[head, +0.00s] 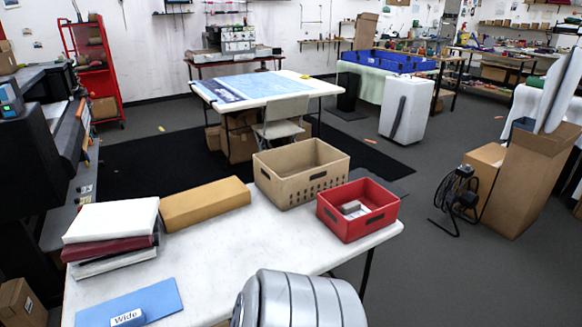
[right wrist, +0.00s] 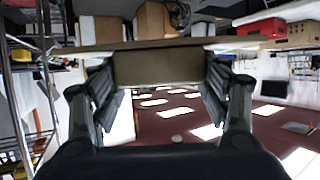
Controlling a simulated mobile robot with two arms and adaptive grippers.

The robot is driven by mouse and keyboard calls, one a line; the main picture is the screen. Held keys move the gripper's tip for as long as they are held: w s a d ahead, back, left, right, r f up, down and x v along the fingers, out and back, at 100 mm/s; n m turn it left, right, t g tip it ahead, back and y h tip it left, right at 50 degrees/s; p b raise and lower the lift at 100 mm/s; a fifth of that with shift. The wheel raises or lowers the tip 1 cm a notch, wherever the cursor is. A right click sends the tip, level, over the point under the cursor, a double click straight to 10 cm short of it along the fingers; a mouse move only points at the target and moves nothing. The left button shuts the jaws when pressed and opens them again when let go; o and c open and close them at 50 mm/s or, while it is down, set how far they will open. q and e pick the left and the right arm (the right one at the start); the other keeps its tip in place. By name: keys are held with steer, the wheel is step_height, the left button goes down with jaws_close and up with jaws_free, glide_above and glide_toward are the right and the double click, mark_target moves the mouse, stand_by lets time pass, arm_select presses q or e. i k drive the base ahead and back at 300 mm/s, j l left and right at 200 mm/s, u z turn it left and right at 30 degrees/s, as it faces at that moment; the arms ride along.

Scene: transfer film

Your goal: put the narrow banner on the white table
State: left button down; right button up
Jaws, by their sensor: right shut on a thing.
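My right gripper (right wrist: 158,95) shows in the right wrist view, with its two dark fingers on either side of a dull brown, box-like thing (right wrist: 157,66). It is shut on this thing; I cannot tell from the view whether it is the narrow banner. A white table (head: 262,235) fills the front of the head view. A blue sheet with a "Wide" label (head: 128,317) lies at its front left. A second white-topped table (head: 313,83) with a blue and white sheet stands farther back. Neither gripper shows in the head view.
The front table carries a stack of binders (head: 112,222), a long tan box (head: 205,203), a tan crate (head: 300,185) and a red bin (head: 358,222). Its middle is clear. A coiled black cable (head: 457,195) and a tall cardboard box (head: 532,180) stand on the floor at right.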

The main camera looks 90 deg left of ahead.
mark_target(224, 271)
steer(key=j+u, duration=0.2)
steer(key=u, duration=2.85)
steer(key=i+j+u, duration=0.15)
steer(key=i+j, duration=0.45)
steer(key=i, duration=0.05)
